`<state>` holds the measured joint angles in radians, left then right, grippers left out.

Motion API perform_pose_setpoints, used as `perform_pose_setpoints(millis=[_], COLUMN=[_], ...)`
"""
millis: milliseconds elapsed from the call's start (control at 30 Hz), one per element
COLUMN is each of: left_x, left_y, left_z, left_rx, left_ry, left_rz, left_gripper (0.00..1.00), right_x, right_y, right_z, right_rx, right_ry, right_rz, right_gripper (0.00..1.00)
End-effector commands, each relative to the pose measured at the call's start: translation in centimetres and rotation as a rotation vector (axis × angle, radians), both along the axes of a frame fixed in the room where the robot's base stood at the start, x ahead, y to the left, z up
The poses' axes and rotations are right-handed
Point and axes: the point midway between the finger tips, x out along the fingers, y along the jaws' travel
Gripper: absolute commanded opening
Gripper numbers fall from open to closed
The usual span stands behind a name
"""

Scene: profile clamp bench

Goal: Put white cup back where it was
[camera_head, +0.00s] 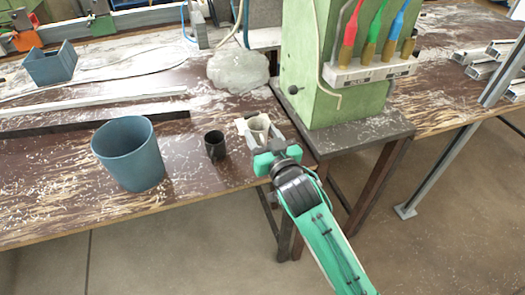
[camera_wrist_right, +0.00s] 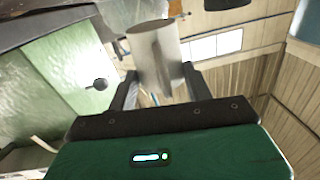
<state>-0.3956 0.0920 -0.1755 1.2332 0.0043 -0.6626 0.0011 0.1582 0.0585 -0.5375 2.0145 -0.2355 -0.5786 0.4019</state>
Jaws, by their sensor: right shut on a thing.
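The white cup (camera_head: 258,127) is between the fingers of my right gripper (camera_head: 258,132), over the bench's front right corner beside the green machine. In the right wrist view the cup (camera_wrist_right: 155,58) sits between the two dark fingers of the right gripper (camera_wrist_right: 157,90), which is shut on it. The cup looks roughly upright in the head view. I cannot tell whether its base touches the bench. My left gripper is not in view.
A small black cup (camera_head: 215,145) stands just left of the gripper, and a large blue-grey bin (camera_head: 130,155) farther left. The green machine (camera_head: 335,60) is close on the right. A translucent bag-like lump (camera_head: 238,72) lies behind. The bench's front edge (camera_head: 205,205) is near.

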Motion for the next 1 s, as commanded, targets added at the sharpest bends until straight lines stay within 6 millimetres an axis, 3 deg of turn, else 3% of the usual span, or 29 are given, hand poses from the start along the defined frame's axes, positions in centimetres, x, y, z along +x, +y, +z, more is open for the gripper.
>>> perform_pose_setpoints(millis=[400, 567, 867, 900, 1000], left_x=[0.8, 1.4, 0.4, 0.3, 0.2], left_y=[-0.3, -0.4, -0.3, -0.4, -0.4], left_z=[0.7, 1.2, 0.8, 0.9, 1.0], left_rx=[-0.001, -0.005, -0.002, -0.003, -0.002], left_ry=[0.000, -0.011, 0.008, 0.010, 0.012], left_rz=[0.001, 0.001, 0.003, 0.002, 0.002], left_gripper=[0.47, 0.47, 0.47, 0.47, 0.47], right_x=[0.0, 0.0, 0.0, 0.0, 0.0], right_y=[0.0, 0.0, 0.0, 0.0, 0.0], right_z=[-5.0, -5.4, -5.8, -5.7, -5.7], right_rx=[0.001, 0.001, 0.001, 0.001, 0.001], right_ry=[0.001, -0.001, -0.001, -0.001, -0.001], right_rz=[-0.001, 0.000, 0.000, 0.000, 0.000], right_gripper=[0.05, 0.05, 0.05, 0.58, 0.74])
